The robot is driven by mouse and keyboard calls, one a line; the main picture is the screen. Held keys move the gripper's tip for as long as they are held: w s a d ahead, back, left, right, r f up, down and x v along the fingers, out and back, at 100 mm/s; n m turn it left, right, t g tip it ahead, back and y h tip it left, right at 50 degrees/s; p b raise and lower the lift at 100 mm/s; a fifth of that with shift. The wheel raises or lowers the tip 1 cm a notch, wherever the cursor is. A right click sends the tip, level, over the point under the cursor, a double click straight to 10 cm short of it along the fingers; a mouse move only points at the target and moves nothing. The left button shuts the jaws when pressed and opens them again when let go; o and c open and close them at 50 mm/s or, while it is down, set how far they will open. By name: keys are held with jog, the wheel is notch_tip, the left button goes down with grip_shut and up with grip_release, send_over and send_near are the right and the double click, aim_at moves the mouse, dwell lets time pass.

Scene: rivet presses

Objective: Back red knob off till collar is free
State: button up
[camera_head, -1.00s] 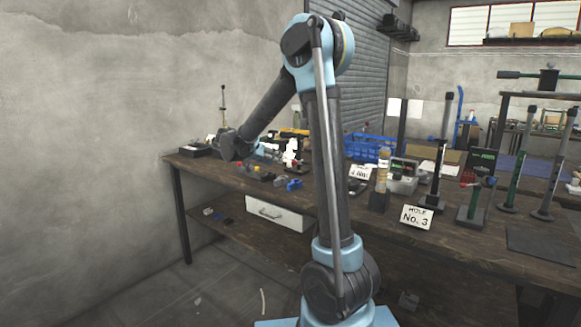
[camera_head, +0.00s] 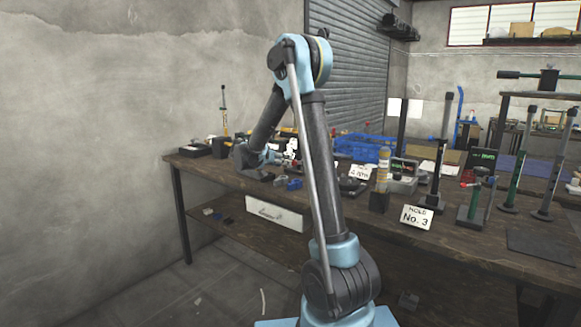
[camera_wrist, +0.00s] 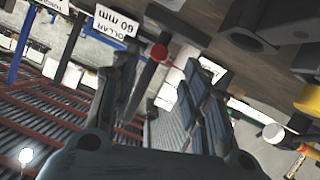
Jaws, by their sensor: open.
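The red knob (camera_wrist: 159,53) shows in the wrist view, ahead of my gripper (camera_wrist: 160,72) and between the lines of its two fingers. A dark stem runs from it down and left. The fingers are spread, and I see nothing clamped between them. Whether either finger touches the knob I cannot tell. An upside-down white card reading "COLLAR 60 mm" (camera_wrist: 104,22) is just left of the knob. The collar itself I cannot make out. In the head view my gripper (camera_head: 268,158) is low over the left part of the bench, and I cannot pick out the knob there.
The wooden bench (camera_head: 330,204) holds blue clamps (camera_head: 294,185), a blue crate (camera_head: 360,149), upright posts and a sign reading "No. 3" (camera_head: 417,217). A yellow ring-like part (camera_wrist: 308,98) is at the right of the wrist view. The bench's front left has free room.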

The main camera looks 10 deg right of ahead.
aim_at(293, 163)
jog(key=x, duration=0.6)
jog(key=shift+w+d+f, duration=0.15)
jog(key=shift+w+d, duration=0.1)
jog(key=shift+d, duration=0.05)
grip_shut()
